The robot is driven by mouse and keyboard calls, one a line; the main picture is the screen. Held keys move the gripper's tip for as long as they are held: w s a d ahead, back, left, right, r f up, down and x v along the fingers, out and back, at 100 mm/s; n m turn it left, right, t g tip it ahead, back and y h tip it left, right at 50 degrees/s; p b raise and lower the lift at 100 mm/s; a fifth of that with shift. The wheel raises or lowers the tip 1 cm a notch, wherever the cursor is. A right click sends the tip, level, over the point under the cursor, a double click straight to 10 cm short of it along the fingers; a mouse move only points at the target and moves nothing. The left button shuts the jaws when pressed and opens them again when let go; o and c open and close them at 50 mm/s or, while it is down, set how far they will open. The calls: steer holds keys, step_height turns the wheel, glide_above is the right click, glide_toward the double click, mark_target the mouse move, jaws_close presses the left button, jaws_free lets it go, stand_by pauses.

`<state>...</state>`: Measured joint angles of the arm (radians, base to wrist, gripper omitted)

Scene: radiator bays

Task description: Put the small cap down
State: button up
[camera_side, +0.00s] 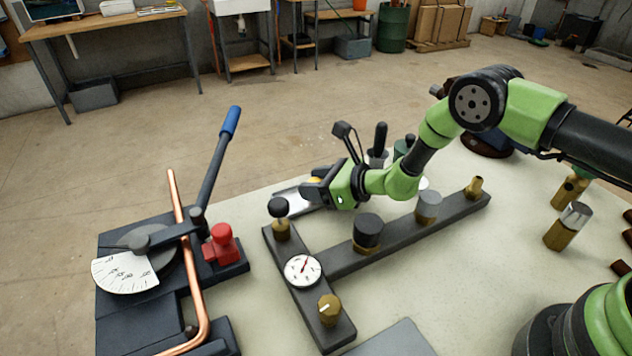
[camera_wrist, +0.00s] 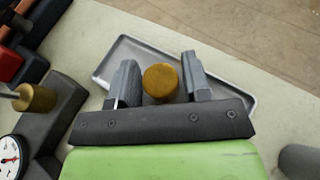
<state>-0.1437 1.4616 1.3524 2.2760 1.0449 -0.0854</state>
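The small cap (camera_wrist: 160,82) is a round brass-coloured piece. In the wrist view it sits between the two grey fingers of my gripper (camera_wrist: 159,78), with a finger close against each side. In the side view only a bit of yellow (camera_side: 314,180) shows at the fingers of my gripper (camera_side: 312,188). The gripper is low over a shallow silver tray (camera_side: 291,197), whose rim also shows in the wrist view (camera_wrist: 105,62). The fingers hide part of the tray, and I cannot tell whether the cap touches its floor.
A dark manifold (camera_side: 345,262) with a black-knobbed valve (camera_side: 279,208), a dial gauge (camera_side: 303,270) and several fittings stands just in front of the tray. A pipe bender (camera_side: 150,265) with a raised blue-handled lever (camera_side: 215,155) is to the left.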

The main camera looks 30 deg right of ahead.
steer(key=shift+r, duration=0.2)
steer(key=shift+v, duration=3.75)
steer(key=s+a+r+n+g+y, duration=0.25)
steer(key=s+r+n, duration=0.35)
steer(key=r, duration=0.5)
steer(key=s+a+r+n+g+y, duration=0.15)
steer(key=s+r+n+g, duration=0.25)
steer(key=r+n, duration=0.55)
steer(key=s+d+r+n+t+h, duration=0.1)
steer(key=s+d+r+n+h, duration=0.2)
steer(key=s, duration=0.5)
steer(key=s+d+r+n+t+h, duration=0.2)
steer(key=s+d+r+n+h, duration=0.1)
steer(key=s+d+n+h, duration=0.3)
steer(key=s+d, duration=0.2)
steer(key=s, duration=0.1)
steer(key=shift+r+h, duration=0.25)
steer(key=shift+h, duration=0.15)
